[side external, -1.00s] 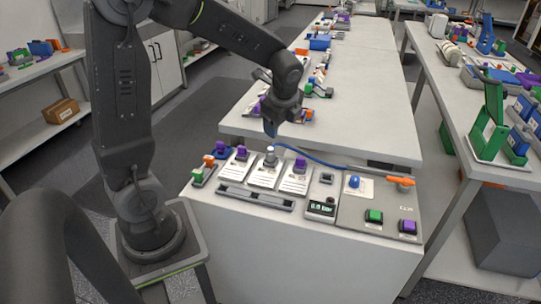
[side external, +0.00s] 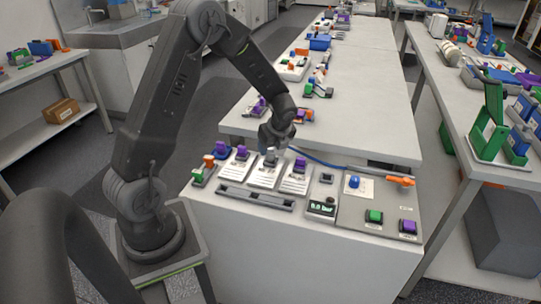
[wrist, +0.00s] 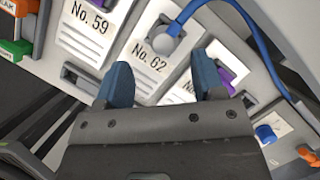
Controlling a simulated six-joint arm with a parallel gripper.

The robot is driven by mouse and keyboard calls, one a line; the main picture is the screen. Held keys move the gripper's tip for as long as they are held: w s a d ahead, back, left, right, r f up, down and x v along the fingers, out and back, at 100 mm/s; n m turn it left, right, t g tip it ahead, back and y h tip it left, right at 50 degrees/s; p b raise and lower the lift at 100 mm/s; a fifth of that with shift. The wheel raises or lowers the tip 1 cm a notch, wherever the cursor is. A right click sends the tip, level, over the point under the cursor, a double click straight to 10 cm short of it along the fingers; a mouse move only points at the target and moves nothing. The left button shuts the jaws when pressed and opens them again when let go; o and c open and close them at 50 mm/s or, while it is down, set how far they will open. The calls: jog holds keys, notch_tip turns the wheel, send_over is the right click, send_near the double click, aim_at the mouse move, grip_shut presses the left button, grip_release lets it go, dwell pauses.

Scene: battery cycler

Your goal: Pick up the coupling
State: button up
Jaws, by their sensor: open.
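The coupling (wrist: 163,44) is a grey, round-topped piece at the end of a blue hose (wrist: 258,45). It stands over the card marked No. 62 (wrist: 148,64). In the side view the coupling (side external: 270,159) shows as a small grey piece just below the end of my arm, partly hidden. My gripper (wrist: 163,76) is open, with its two blue fingers apart and nothing between them. In the wrist view the coupling lies just beyond the fingertips, roughly in line with the gap. I cannot tell the exact height between them.
Purple connectors stand on both sides, one on the left card (side external: 242,152) and one on the right card (side external: 300,164). A slotted grey rail (side external: 256,198) lies in front. A pressure display (side external: 322,207) and a panel with a blue knob (side external: 354,181) are to the right.

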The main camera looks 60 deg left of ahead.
aim_at(272, 149)
jog(key=x, duration=0.3)
jog(key=shift+w+a+f, duration=0.2)
jog(key=shift+w+a, duration=0.05)
jog(key=shift+a, duration=0.15)
jog(key=shift+a+f, duration=0.3)
jog(key=shift+f, duration=0.3)
jog(key=shift+c, duration=0.2)
jog(key=c, duration=1)
jog(key=shift+r, duration=0.1)
